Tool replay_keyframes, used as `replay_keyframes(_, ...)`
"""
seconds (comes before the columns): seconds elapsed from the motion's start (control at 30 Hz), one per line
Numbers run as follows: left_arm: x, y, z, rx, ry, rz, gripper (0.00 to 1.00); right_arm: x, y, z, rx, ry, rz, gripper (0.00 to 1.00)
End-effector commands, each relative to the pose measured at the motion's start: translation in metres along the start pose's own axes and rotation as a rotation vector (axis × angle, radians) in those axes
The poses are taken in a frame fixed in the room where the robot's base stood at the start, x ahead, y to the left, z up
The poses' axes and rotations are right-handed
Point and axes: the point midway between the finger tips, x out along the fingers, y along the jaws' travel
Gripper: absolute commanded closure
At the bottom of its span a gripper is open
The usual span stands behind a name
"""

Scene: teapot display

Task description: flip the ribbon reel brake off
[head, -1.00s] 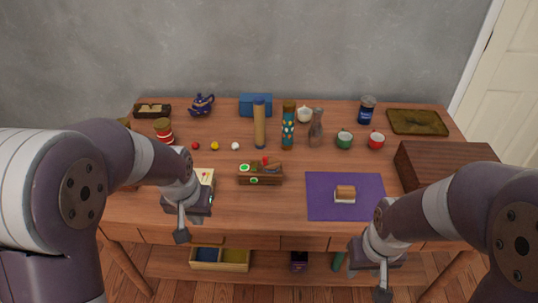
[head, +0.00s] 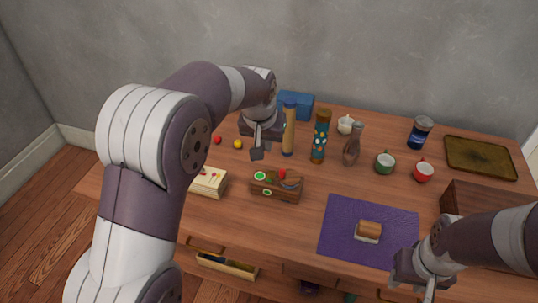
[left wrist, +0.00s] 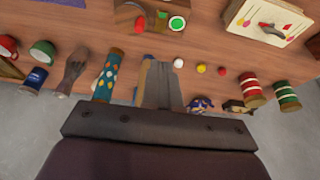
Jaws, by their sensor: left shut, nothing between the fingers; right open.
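A small brown wooden device (head: 277,187) stands mid-table, with green round marks, a red knob (head: 282,173) and a greyish-brown rounded part at its right. It looks like the ribbon reel unit; I cannot make out which part is the brake or its position. In the left wrist view the device (left wrist: 128,12) is cut by the top edge, with its red knob and a green disc showing. My left gripper (head: 257,152) is shut and empty, above the table behind and left of the device, apart from it. My right gripper (head: 428,287) is open at the lower right, near the purple mat.
A tan cylinder (head: 289,132) and a patterned cylinder (head: 320,138) stand close right of my left gripper. A cream box with a dial (head: 208,181) lies left of the device. The purple mat (head: 345,215) carries a small block. Bare table lies before the device.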

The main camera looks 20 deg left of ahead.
Motion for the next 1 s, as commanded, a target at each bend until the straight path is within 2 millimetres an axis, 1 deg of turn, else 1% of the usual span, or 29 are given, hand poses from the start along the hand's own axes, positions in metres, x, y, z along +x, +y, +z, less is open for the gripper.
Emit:
replay_keyframes(0.3, 0.068, 0.000, 0.002, 0.000, -0.005, 0.000, 1.00, 0.007, 0.000, 0.001, 0.000, 0.000, 0.000, 0.57)
replay_keyframes(0.5, 0.106, 0.000, 0.005, 0.000, -0.004, 0.000, 1.00, 0.010, 0.000, 0.001, 0.000, 0.000, 0.000, 0.57)
replay_keyframes(0.6, 0.118, 0.000, 0.008, 0.000, -0.004, 0.000, 1.00, 0.011, 0.000, 0.001, 0.000, 0.000, 0.000, 0.57)
replay_keyframes(0.7, 0.125, 0.000, 0.009, 0.000, -0.002, 0.000, 1.00, 0.011, 0.000, 0.001, 0.000, 0.000, 0.000, 0.57)
replay_keyframes(1.0, 0.128, 0.000, 0.010, 0.000, -0.001, 0.000, 1.00, 0.011, 0.000, 0.001, 0.000, 0.000, 0.000, 0.57)
